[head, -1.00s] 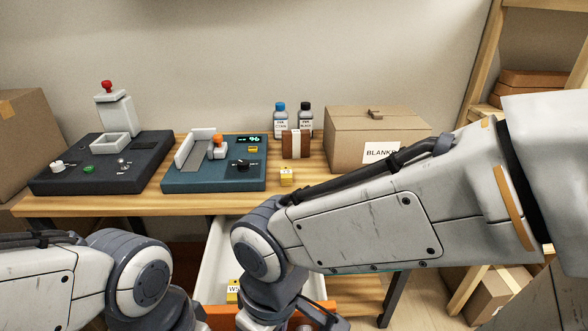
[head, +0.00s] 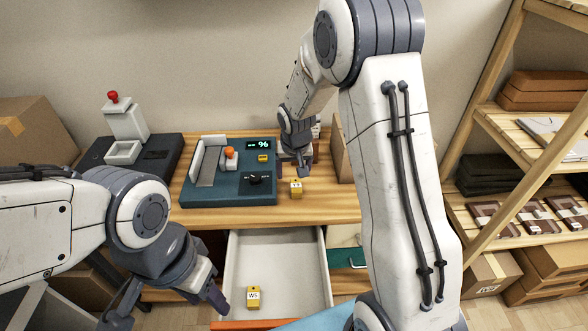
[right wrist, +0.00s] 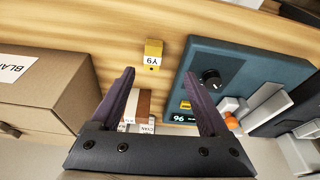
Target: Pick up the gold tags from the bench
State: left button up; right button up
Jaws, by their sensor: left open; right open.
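A gold tag (head: 296,188) stands on the bench (head: 330,205), right of the teal machine. It shows in the right wrist view (right wrist: 153,55) with dark lettering on a white label. A second gold tag (head: 253,297), marked W5, lies in the open drawer (head: 280,262). A small yellow piece (head: 263,158) sits on the teal machine; I cannot tell whether it is a tag. My right gripper (head: 294,162) is open and empty above the bench, just behind the bench tag; its fingers (right wrist: 160,76) point toward that tag. My left gripper (head: 168,309) is open, left of the drawer.
The teal machine (head: 225,193) stands close left of the right gripper. A black machine (head: 160,160) stands farther left. A cardboard box (right wrist: 45,100) is on the gripper's other side, mostly hidden in the head view. Bottles and a brown block (right wrist: 142,105) stand near the fingers.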

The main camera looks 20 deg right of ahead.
aim_at(296, 185)
jog(key=shift+m, duration=0.3)
jog(key=f, duration=0.1)
jog(key=w+d+f, duration=0.1)
jog(key=f, duration=0.1)
jog(key=w+d+f, duration=0.1)
jog(key=shift+w+d+f+p, duration=0.2)
jog(key=shift+w+f+p, duration=0.05)
jog(key=shift+f+p, duration=0.1)
jog(key=shift+a+p+x, duration=0.2)
jog(key=shift+p+x, duration=0.3)
jog(key=shift+x, duration=2.45)
pick_arm(q)
notch_tip(296, 185, up, 2)
jog(key=shift+r, duration=0.25)
pick_arm(e)
jog(key=shift+w+r, duration=0.1)
grip_shut()
